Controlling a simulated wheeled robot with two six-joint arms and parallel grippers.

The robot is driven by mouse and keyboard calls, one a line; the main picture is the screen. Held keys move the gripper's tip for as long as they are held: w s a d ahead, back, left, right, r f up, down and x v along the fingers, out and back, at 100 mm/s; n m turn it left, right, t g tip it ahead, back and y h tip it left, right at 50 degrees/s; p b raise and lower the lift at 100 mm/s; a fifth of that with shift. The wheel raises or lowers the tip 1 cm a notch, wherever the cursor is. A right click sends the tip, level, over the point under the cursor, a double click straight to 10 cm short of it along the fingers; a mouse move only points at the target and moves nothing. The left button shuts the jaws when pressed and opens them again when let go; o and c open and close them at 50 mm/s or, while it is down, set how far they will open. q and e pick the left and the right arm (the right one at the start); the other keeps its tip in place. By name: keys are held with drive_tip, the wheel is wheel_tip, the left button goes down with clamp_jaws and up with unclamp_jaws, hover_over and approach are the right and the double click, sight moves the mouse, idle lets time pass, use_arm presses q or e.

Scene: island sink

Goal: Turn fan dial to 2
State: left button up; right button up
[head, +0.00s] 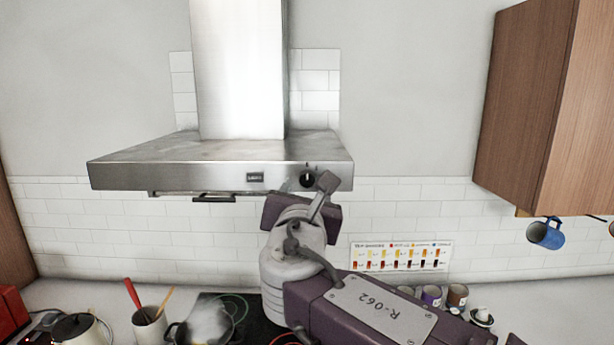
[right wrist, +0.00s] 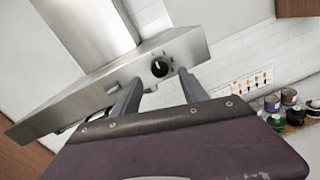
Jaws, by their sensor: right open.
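The fan dial (head: 307,179) is a round black knob with a white mark, on the front edge of the steel range hood (head: 140,172). In the right wrist view the dial (right wrist: 160,68) shows between and beyond my fingers, with its white mark near upright. My right gripper (head: 318,185) is raised just in front of the hood, close to the dial. In the right wrist view the right gripper (right wrist: 158,88) is open and empty, its two fingers apart and pointing at the hood front. I cannot tell whether a finger touches the hood. My left gripper is not in view.
A wooden cabinet (head: 530,100) hangs at the right, with a blue mug (head: 545,233) below it. On the counter are a kettle (head: 80,330), a utensil cup (head: 149,325) and several small jars (head: 456,296). The space in front of the hood's left part is free.

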sight(306, 182)
drive_tip(key=shift+w+d+r+p, duration=0.2)
drive_tip(key=shift+w+d+p, duration=0.1)
drive_tip(key=shift+w, duration=0.3)
drive_tip(key=shift+w+d+r+p, duration=0.2)
drive_tip(key=shift+w+p, duration=0.1)
drive_tip(key=shift+w, duration=0.25)
drive_tip(key=shift+w+a+f, duration=0.2)
drive_tip(key=shift+w+a, duration=0.05)
drive_tip(key=shift+w, duration=0.35)
drive_tip(key=shift+w+a+f, duration=0.15)
drive_tip(key=shift+w+a, duration=0.05)
drive_tip(key=shift+w, duration=0.4)
drive_tip(key=shift+w+a+f, duration=0.15)
drive_tip(key=shift+w, duration=0.2)
drive_tip(key=shift+s, duration=0.15)
drive_tip(key=shift+c, duration=0.2)
drive_tip(key=shift+s+d, duration=0.25)
drive_tip(key=c, duration=1.1)
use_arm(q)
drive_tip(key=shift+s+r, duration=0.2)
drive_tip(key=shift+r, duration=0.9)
use_arm(e)
clamp_jaws()
